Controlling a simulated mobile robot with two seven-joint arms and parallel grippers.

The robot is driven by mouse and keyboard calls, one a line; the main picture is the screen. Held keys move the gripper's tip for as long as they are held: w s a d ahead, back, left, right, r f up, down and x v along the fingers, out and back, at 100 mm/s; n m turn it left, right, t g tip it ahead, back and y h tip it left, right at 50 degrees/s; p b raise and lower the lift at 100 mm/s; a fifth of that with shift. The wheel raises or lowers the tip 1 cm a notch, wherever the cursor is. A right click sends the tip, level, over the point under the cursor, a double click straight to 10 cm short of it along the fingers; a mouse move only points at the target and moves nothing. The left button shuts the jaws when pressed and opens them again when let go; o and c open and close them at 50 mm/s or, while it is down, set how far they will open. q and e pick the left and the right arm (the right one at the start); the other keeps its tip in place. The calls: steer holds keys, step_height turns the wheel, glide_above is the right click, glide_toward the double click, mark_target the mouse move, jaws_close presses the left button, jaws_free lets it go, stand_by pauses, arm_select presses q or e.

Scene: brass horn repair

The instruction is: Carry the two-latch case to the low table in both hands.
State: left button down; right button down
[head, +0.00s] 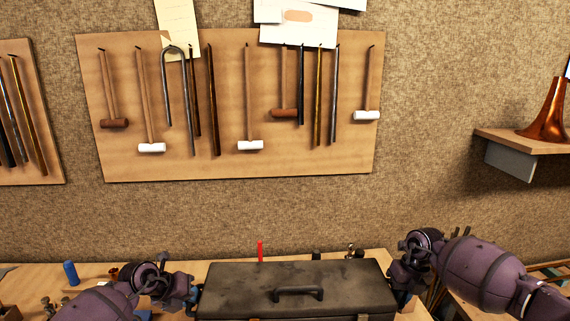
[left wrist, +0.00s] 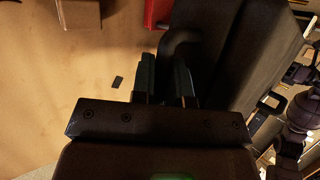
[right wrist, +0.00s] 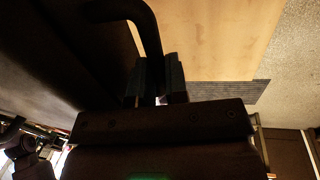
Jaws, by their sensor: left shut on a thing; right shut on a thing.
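The dark two-latch case (head: 240,288) is at the bottom of the head view, lid shut and about level, with a carry handle on top. Its front is mostly cut off by the frame. My left gripper (head: 193,298) is at its left end, and in the left wrist view the fingers (left wrist: 174,82) are shut on a dark curved end handle (left wrist: 182,44). My right gripper (head: 402,290) is at its right end; in the right wrist view the fingers (right wrist: 156,80) are shut on the other end handle (right wrist: 150,32). I cannot make out the low table.
A wooden worktop (head: 222,268) lies behind the case, with a blue bottle (head: 71,272) at left and a red upright item (head: 260,250). A pegboard (head: 230,100) of mallets and rods hangs on the wall. A shelf (head: 520,141) with a copper bell (head: 548,112) is at right.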

arm_select(q)
steer(key=shift+w+a, duration=0.1)
steer(key=shift+w, duration=0.2)
arm_select(e)
steer(key=shift+w+d, duration=0.1)
steer(key=shift+w, duration=0.2)
arm_select(q)
steer(key=shift+s, duration=0.15)
arm_select(e)
steer(key=shift+s, duration=0.15)
